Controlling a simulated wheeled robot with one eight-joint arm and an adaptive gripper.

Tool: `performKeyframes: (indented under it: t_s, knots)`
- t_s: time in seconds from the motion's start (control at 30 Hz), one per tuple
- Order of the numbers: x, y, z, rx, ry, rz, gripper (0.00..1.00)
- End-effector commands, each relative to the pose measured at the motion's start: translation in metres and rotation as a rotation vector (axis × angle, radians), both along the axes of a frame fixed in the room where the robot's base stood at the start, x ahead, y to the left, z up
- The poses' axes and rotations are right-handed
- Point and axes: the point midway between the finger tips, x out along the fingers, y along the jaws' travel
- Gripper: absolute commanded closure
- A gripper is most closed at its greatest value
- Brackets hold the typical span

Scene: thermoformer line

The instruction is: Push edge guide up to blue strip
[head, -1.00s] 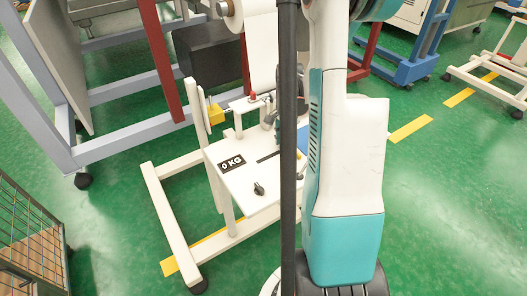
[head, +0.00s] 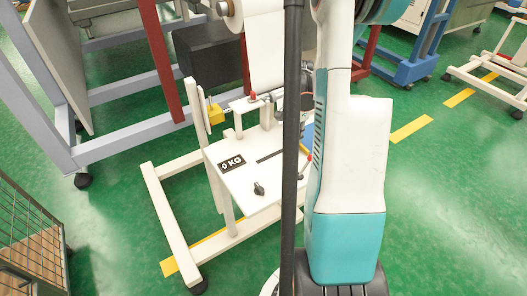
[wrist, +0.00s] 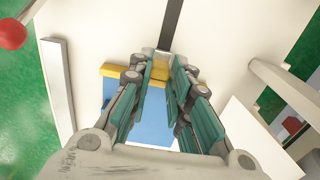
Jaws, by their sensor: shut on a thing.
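The edge guide (wrist: 115,71) is a yellow bar lying across the white table top in the wrist view. Part of it is hidden behind my fingers. My gripper (wrist: 163,68) is shut on its yellowish middle part, between the teal finger pads. The blue strip (wrist: 150,128) lies on the near side of the bar, partly covered by my fingers. The bar's edge appears to border the blue, but I cannot tell whether it lines up exactly. In the head view my arm hides most of this, with a little blue (head: 306,134) showing beside it.
A dark slot (wrist: 171,22) runs along the white table top (head: 235,185) beyond the guide. The table carries a "0 KG" display (head: 231,163), a black knob (head: 258,188) and a red button (head: 252,96). A white roll (head: 228,9) hangs above. A white post (wrist: 280,80) stands at right.

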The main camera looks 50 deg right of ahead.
Motion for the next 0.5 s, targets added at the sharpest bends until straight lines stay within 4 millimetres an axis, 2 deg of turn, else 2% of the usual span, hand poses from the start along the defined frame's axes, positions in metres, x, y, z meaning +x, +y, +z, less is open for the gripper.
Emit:
performKeyframes:
  t_s: [0.5]
  knots:
    - [-0.004,-0.019,0.0,0.0,-0.001,-0.001,1.0]
